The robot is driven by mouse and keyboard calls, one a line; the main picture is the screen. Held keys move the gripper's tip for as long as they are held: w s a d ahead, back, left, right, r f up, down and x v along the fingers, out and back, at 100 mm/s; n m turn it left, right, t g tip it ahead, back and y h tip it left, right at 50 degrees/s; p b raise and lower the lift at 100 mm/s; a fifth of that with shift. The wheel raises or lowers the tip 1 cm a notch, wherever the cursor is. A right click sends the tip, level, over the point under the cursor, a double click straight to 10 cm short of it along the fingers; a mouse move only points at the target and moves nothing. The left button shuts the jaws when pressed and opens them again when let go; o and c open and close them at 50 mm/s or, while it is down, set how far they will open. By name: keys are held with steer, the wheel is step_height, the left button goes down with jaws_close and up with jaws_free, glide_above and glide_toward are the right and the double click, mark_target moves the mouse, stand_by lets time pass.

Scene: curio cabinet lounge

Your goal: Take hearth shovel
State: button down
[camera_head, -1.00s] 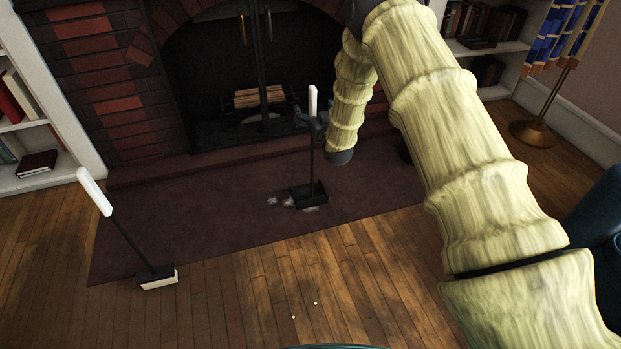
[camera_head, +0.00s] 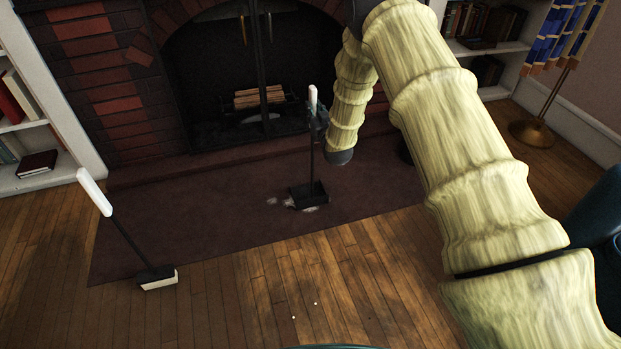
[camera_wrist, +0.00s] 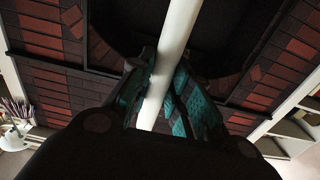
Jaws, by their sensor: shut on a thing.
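The hearth shovel (camera_head: 309,194) stands upright over the dark red hearth rug, with a black pan, a black shaft and a white handle. Its pan is at or just above the rug; I cannot tell if it touches. In the wrist view the teal fingers of my gripper (camera_wrist: 155,100) are closed around the white handle (camera_wrist: 176,40), one finger on each side. The pan is out of sight there.
A hearth brush (camera_head: 154,277) with a white handle leans upright at the rug's left edge. Pale ash (camera_head: 281,203) lies by the shovel pan. The brick fireplace (camera_head: 115,105) with logs stands behind. Bookshelves flank it, and a brass stand (camera_head: 533,132) is at the right.

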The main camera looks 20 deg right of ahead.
mark_target(314, 94)
steer(key=shift+r+p, duration=1.75)
steer(key=shift+r, duration=1.25)
